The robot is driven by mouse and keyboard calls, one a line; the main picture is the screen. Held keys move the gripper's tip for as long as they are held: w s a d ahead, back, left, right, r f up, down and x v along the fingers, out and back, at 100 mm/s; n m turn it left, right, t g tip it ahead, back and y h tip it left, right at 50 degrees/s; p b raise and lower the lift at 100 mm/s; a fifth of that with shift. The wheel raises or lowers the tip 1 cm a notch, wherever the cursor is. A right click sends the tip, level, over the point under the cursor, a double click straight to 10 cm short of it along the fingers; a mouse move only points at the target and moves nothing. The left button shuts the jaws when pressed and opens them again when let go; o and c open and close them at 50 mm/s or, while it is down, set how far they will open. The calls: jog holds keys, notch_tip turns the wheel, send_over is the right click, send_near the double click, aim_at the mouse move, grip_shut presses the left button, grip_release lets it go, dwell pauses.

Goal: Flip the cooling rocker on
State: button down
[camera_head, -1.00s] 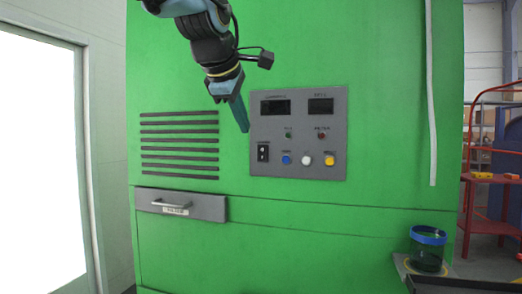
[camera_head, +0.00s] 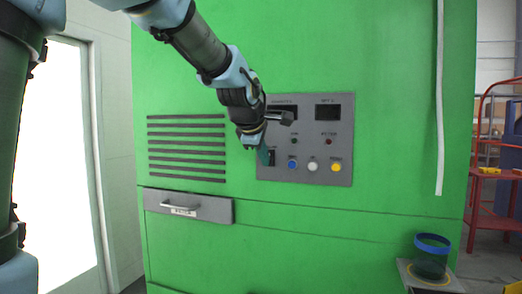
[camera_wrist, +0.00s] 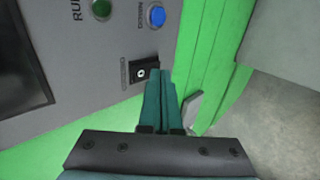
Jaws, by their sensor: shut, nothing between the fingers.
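The cooling rocker (camera_wrist: 144,71) is a small black rocker in a dark frame on the grey control panel (camera_head: 340,176). In the head view its lower part (camera_head: 271,158) shows just right of my gripper, and the rest is hidden behind the fingers. My gripper (camera_head: 264,158) is shut and empty, its fingertips at the left side of the panel. In the wrist view the closed teal fingers (camera_wrist: 160,76) end right beside the rocker. I cannot tell whether they touch it.
Blue (camera_head: 292,165), white (camera_head: 313,165) and yellow (camera_head: 336,167) buttons sit right of the rocker. A drawer with a handle (camera_head: 180,206) is at lower left. A blue-rimmed jar (camera_head: 432,258) stands at lower right.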

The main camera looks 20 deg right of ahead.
jog(key=shift+w+f, duration=0.1)
dwell(0.3)
jog(key=shift+d+f+b, duration=0.15)
jog(key=shift+f+b, duration=0.2)
jog(key=shift+b, duration=0.9)
jog(key=shift+w+r+p, duration=0.1)
jog(key=shift+r+p, duration=0.2)
jog(key=shift+r, duration=0.15)
jog(key=shift+r+t+p, duration=0.3)
jog(key=shift+r+p, duration=0.15)
jog(key=shift+r, duration=0.4)
